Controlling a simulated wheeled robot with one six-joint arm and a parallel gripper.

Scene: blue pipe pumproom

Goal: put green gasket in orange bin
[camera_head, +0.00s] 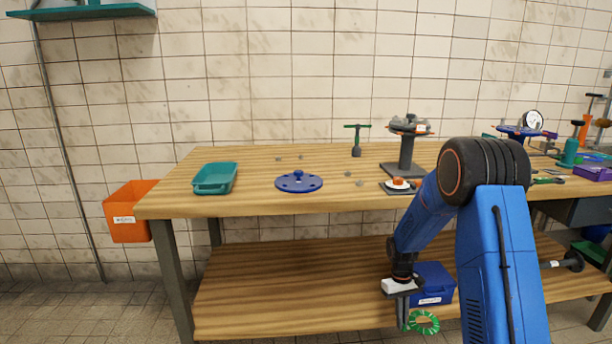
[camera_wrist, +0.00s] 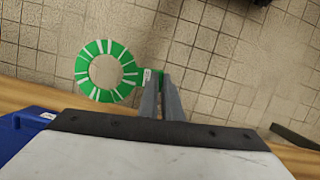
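The green gasket (camera_head: 424,322) is a flat ring with white radial marks and a small tab. In the wrist view the gasket (camera_wrist: 88,66) hangs out to the left of my gripper (camera_wrist: 160,76), whose two grey fingers are closed on its tab. In the head view my gripper (camera_head: 405,326) points down in front of the lower shelf, with the gasket beside its fingertips. The orange bin (camera_head: 128,226) hangs at the left end of the workbench, below the tabletop. Its inside is mostly hidden.
The wooden workbench (camera_head: 250,204) has a lower shelf (camera_head: 290,290) with a blue box (camera_head: 434,284) behind my gripper. A teal tray (camera_head: 214,180), a blue flange (camera_head: 298,183) and a grey stand (camera_head: 405,150) are on top. Tiled floor is free in front at left.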

